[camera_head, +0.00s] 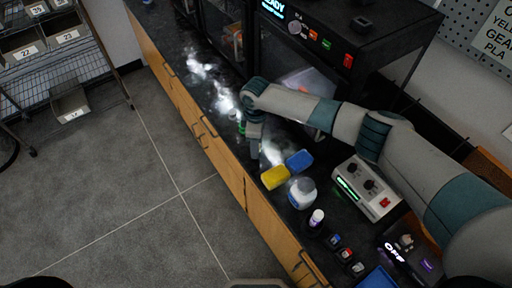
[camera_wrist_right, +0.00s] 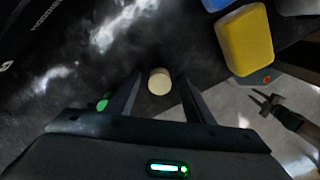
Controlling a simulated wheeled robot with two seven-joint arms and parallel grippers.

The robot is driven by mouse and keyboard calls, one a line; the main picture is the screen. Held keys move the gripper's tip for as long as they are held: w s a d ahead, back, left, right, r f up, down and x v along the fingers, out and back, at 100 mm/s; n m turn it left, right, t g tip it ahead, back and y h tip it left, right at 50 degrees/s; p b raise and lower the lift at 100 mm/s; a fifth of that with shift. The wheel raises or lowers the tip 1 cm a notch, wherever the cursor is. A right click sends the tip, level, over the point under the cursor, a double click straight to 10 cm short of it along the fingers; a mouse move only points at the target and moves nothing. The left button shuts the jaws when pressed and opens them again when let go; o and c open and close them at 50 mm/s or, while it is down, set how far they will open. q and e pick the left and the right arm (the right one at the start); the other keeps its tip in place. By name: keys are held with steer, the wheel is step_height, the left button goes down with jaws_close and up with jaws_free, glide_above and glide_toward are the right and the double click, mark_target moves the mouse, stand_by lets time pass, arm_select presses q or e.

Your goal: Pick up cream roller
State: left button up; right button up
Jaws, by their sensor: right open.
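The cream roller (camera_wrist_right: 159,81) shows in the right wrist view as a small round pale end, standing out against the dark counter. My right gripper (camera_wrist_right: 159,88) is open, with one finger to each side of the roller and a gap to both. I cannot tell how far down the fingers reach along it. In the head view my right gripper (camera_head: 253,148) points down over the black counter, and I cannot make out the roller there.
A yellow block (camera_head: 275,177) and a blue block (camera_head: 299,160) lie close to my right gripper. A white jar (camera_head: 302,193) and a control box (camera_head: 366,188) stand further right. A green thing (camera_wrist_right: 102,104) is beside the left finger. The counter edge is near.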

steer(key=shift+c, duration=0.3)
steer(key=c, duration=1.1)
steer(key=shift+o, duration=0.2)
steer(key=shift+r, duration=0.15)
step_height(320, 180, up, 10)
steer(key=p, duration=0.9)
